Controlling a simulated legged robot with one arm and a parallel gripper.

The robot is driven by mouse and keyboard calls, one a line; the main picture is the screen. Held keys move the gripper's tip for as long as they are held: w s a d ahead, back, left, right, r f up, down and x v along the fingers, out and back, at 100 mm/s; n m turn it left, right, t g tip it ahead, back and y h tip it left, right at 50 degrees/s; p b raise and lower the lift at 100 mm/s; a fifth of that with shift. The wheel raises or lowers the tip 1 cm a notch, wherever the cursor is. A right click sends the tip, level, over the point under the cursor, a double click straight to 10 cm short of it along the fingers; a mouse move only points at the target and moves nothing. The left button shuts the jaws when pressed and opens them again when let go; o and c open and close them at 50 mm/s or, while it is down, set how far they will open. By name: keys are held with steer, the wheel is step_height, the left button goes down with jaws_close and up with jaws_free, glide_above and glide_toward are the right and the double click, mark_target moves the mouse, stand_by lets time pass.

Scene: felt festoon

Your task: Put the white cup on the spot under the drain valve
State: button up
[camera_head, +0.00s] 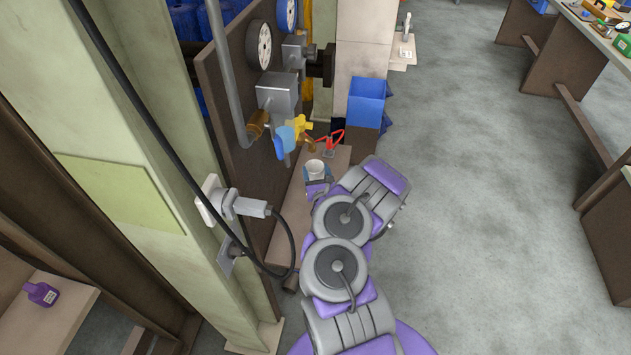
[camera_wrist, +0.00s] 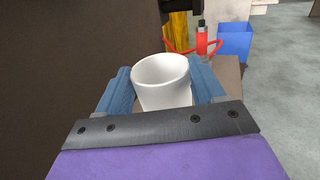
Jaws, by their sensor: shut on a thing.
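The white cup (camera_head: 316,167) is upright between the blue fingers of my gripper (camera_head: 317,184), above or at the narrow brown shelf (camera_head: 283,235). In the wrist view the white cup (camera_wrist: 162,84) sits between both blue fingers, with its open rim up. I cannot tell whether its base touches the shelf. I cannot tell which is the drain valve. No marked spot shows clearly.
A dark panel with gauges (camera_head: 259,44) and grey pipework (camera_head: 278,92) rises left of the shelf. A blue bin (camera_head: 366,102) stands behind it. A plug with a black cable (camera_head: 237,205) juts out at the near left. The grey floor at right (camera_head: 470,200) is clear.

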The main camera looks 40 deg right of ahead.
mark_target(313, 178)
steer(key=shift+w+a, duration=0.1)
steer(key=shift+w, duration=0.45)
steer(key=shift+a+f+b, duration=0.2)
steer(key=shift+f+b, duration=0.2)
steer(key=shift+f, duration=0.2)
steer(key=shift+a+f+b, duration=0.15)
steer(key=shift+f+b, duration=0.2)
steer(key=shift+f, duration=0.25)
steer(key=shift+d+f, duration=0.1)
steer(key=shift+f, duration=0.35)
steer(key=shift+d, duration=0.35)
steer(key=o, duration=0.8)
steer(key=shift+d+f, duration=0.1)
steer(key=shift+d, duration=0.05)
steer(key=shift+c, duration=0.2)
steer(key=o, duration=0.4)
steer(key=shift+a, duration=0.35)
steer(key=shift+c, duration=0.2)
steer(key=shift+a, duration=0.1)
steer(key=shift+s, duration=0.1)
